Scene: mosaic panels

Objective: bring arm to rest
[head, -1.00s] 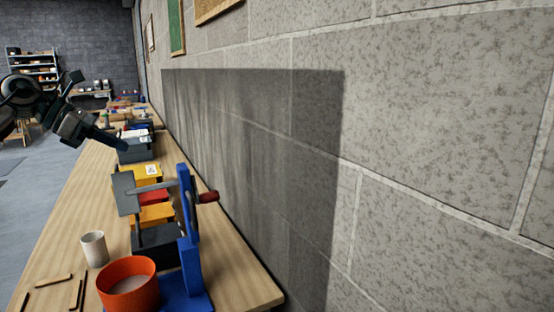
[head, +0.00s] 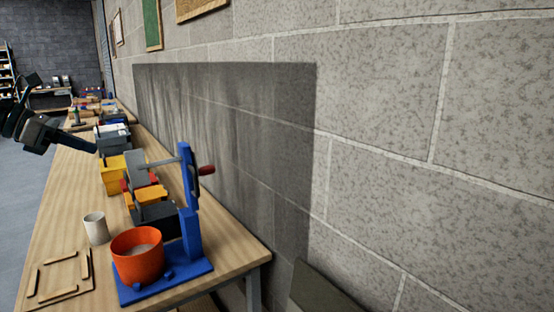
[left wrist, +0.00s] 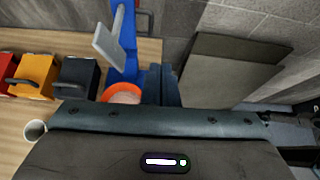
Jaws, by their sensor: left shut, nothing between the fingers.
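My left gripper (head: 92,147) comes in at the left edge of the head view, shut and empty, over the far left part of the workbench (head: 60,215). In the left wrist view its two dark fingers (left wrist: 161,85) are together with nothing between them. The blue stand with a lever and red knob (head: 188,205) and the orange bowl (head: 137,262) on its base are nearer the camera. In the left wrist view the fingers overlap the picture of the bowl (left wrist: 123,92); contact cannot be told there. My right gripper is not in view.
A white cup (head: 95,228) and thin wooden strips in a square (head: 58,278) are on the near bench. Yellow (head: 112,178), orange and dark bins line the wall side. A stone wall (head: 400,130) bounds the right; open floor (head: 25,195) lies left.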

